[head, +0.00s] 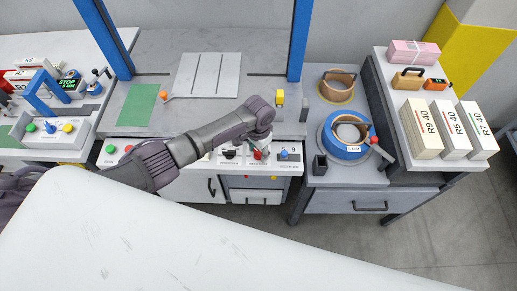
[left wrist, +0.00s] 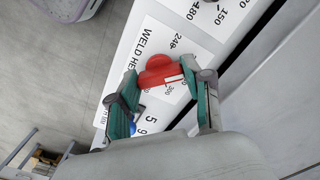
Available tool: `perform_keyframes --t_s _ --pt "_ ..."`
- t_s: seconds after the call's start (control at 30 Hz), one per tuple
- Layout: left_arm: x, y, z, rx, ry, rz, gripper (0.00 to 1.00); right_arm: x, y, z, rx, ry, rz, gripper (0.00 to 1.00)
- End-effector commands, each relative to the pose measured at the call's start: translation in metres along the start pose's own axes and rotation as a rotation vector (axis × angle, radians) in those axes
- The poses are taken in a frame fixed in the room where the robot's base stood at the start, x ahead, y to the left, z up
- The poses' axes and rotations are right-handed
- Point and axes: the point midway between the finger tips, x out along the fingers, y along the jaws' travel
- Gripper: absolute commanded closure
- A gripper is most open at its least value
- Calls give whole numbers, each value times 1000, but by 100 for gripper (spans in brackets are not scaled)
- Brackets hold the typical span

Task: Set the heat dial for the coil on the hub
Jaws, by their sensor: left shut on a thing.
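A red dial (left wrist: 160,72) sits on a white panel (left wrist: 150,35) printed "WELD HE..." with 240 and 300 legible near the dial. A white pointer mark on the dial lies close to the 300. My left gripper (left wrist: 166,85) is shut on the red dial, one teal-padded finger on each side. In the head view, my left gripper (head: 260,143) reaches down onto the red dial (head: 257,155) on the panel's front. A blue coil (head: 347,137) with a white label, apparently "5 MM", lies around a hub to the right. My right gripper is not in view.
A black knob (head: 229,154) and a blue knob (head: 283,154) flank the dial. A tan coil (head: 338,83) lies behind the blue one. A dark square cup (head: 319,165) stands near the blue coil. A large white surface (head: 200,240) fills the foreground.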

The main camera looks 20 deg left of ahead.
Motion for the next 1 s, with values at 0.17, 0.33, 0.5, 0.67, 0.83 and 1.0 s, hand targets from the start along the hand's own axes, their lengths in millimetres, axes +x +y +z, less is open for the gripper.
perform_keyframes --t_s 0.17,0.33,0.5,0.67,0.83,1.0 --pt "-1 0 -1 -3 3 -1 85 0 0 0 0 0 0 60" --pt "-1 0 -1 -3 4 -1 85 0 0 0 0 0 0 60" --pt "-1 0 -1 -2 3 -1 27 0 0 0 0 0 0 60" --pt "-1 0 -1 -2 2 -1 25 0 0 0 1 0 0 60" --pt "-2 0 -1 -2 2 0 25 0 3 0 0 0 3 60" --pt "-18 -1 -1 -1 4 -1 25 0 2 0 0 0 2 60"
